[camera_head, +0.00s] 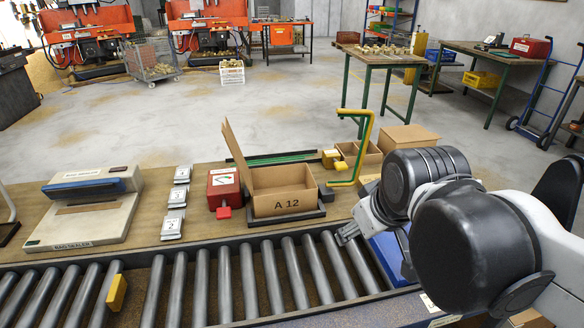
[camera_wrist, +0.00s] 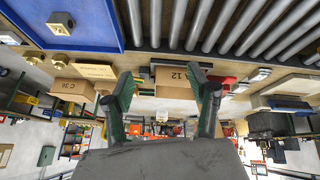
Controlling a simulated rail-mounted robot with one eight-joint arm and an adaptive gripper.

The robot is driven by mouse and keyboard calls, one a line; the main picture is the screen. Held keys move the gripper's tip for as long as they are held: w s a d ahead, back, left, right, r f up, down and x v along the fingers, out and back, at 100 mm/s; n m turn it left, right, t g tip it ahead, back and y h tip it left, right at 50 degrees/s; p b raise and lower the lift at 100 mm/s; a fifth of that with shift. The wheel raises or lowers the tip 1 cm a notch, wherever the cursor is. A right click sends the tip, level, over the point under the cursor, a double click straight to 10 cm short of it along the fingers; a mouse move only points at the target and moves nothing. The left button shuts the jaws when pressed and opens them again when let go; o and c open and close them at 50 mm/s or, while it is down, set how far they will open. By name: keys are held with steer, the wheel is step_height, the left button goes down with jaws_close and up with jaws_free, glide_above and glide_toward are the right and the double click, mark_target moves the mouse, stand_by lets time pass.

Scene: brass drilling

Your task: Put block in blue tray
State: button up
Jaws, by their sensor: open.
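The blue tray (camera_head: 385,248) is partly hidden behind my arm in the head view. In the wrist view the blue tray (camera_wrist: 105,38) fills the upper left. A small brass-coloured block (camera_wrist: 60,22) sits inside it near its left part. A yellow block-like piece (camera_head: 117,292) stands at the conveyor rollers, lower left in the head view. My gripper (camera_wrist: 165,92) is open, with a wide gap and nothing between its fingers. The tray lies to the left of the fingers in the wrist view.
A roller conveyor (camera_head: 247,285) runs along the front. Behind it the bench holds an open cardboard box marked A 12 (camera_head: 283,205), a red box (camera_head: 223,186), a bag sealer (camera_head: 85,224) and several small scales. A yellow-green bent handle (camera_head: 360,150) rises near my arm.

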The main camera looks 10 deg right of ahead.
steer(key=s+a+m, duration=0.1)
steer(key=s+a+m+t, duration=0.1)
steer(key=shift+s+a+f, duration=0.2)
steer(key=shift+a+f, duration=0.2)
stand_by(2.4)
